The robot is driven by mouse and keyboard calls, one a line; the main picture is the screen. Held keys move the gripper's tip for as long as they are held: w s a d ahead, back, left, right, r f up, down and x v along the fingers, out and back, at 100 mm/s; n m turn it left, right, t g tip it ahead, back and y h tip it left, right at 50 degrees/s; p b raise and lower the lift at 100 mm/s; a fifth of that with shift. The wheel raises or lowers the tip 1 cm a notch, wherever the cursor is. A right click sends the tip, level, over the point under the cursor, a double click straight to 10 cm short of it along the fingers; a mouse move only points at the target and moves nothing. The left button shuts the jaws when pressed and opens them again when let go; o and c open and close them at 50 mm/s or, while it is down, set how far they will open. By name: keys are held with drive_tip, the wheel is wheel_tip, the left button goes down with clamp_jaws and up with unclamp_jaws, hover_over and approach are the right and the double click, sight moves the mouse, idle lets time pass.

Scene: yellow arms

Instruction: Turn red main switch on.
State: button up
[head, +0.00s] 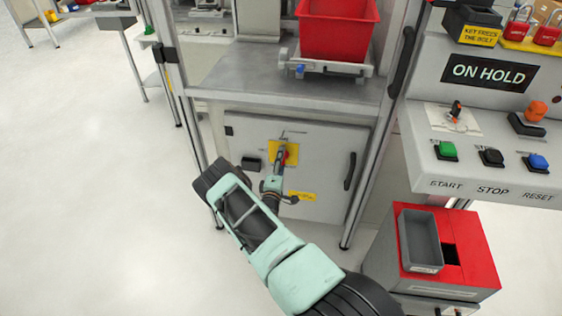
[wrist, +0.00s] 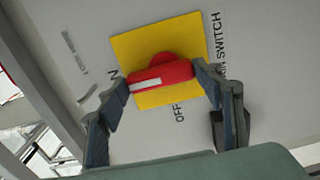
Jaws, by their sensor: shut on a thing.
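The red main switch (wrist: 162,75) is a rotary handle with a white stripe, mounted on a yellow plate (wrist: 137,49). In the wrist view the handle lies nearly level across the plate, its striped end at the left, near a partly hidden label ending in "N". An "OFF" label (wrist: 180,113) shows below the handle. My gripper (wrist: 164,82) is shut on the handle, one finger at each end; the fingers hide the ends. In the head view my gripper (head: 282,160) covers most of the switch, and the yellow plate (head: 274,150) shows around it.
The switch is on a grey cabinet door (head: 325,150) with a black handle (head: 350,171). Above are a metal shelf (head: 240,75) and a red bin (head: 337,28). A button console (head: 490,165) and a red box (head: 470,245) stand at right. The left floor is clear.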

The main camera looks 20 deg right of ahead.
drive_tip(key=o, duration=1.1)
drive_tip(key=shift+o, duration=0.2)
drive_tip(key=v, duration=1.2)
